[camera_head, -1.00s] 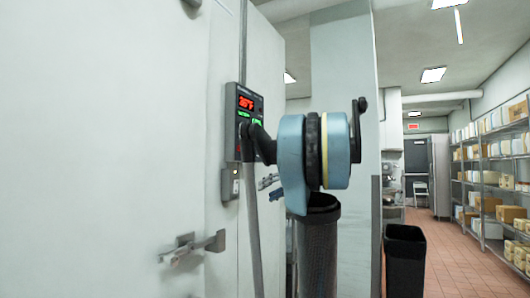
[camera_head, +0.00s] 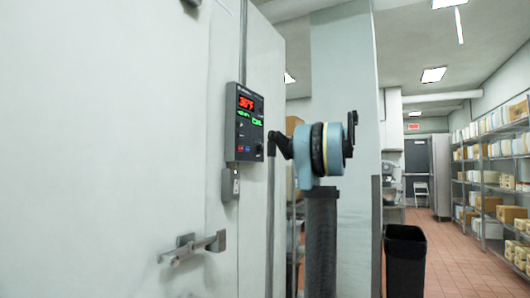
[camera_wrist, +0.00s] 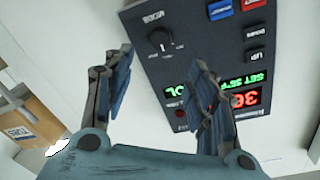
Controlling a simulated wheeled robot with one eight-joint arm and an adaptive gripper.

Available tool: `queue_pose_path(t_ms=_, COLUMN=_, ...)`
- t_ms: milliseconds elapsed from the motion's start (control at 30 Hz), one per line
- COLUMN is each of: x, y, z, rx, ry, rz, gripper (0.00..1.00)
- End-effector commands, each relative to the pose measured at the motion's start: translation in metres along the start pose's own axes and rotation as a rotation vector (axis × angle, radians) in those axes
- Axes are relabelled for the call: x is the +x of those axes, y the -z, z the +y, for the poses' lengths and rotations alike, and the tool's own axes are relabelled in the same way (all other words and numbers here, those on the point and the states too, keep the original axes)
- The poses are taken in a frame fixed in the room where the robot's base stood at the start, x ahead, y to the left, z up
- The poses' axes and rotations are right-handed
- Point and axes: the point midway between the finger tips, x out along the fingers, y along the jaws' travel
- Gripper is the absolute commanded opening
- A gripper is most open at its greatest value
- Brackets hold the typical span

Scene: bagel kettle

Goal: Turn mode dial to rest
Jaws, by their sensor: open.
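The dark control panel (camera_head: 244,125) is mounted on the white wall at the left of centre, with a red temperature display and green text. In the wrist view the panel (camera_wrist: 190,65) appears upside down. Its black mode dial (camera_wrist: 161,41) has a pale pointer line. My gripper (camera_wrist: 165,78) is open and empty, with its two fingers spread apart. The dial shows beyond the gap between them, apart from both fingers. The right finger covers part of the panel near the green text. In the head view my arm stands right of the panel and the fingers are not clear.
A small grey box (camera_head: 230,185) sits below the panel. A metal latch (camera_head: 190,248) sticks out from the white wall lower down. A black bin (camera_head: 404,260) stands on the tiled floor to the right. Shelves with boxes (camera_head: 490,170) line the far right, with open floor before them.

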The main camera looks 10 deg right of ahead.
Motion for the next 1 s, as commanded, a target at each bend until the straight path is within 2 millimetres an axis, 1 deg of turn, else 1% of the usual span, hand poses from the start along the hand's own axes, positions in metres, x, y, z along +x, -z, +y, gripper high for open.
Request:
queue_pose_path(t_ms=33, x=0.01, y=-0.001, z=-0.001, rx=0.0, ry=0.003, rz=-0.002, gripper=0.52)
queue_pose_path(t_ms=100, x=0.023, y=-0.001, z=-0.001, rx=0.0, ry=0.002, rz=-0.002, gripper=0.52)
queue_pose_path(t_ms=400, x=0.076, y=-0.001, z=-0.001, rx=0.0, ry=0.002, rz=-0.003, gripper=0.52)
queue_pose_path(t_ms=600, x=0.107, y=-0.001, z=-0.001, rx=0.0, ry=0.002, rz=-0.002, gripper=0.52)
queue_pose_path(t_ms=700, x=0.118, y=-0.001, z=0.0, rx=0.0, ry=0.001, rz=-0.002, gripper=0.52)
queue_pose_path(t_ms=800, x=0.125, y=-0.001, z=-0.001, rx=0.0, ry=0.0, rz=-0.001, gripper=0.52)
queue_pose_path(t_ms=1000, x=0.131, y=-0.001, z=-0.001, rx=0.0, ry=0.0, rz=-0.001, gripper=0.52)
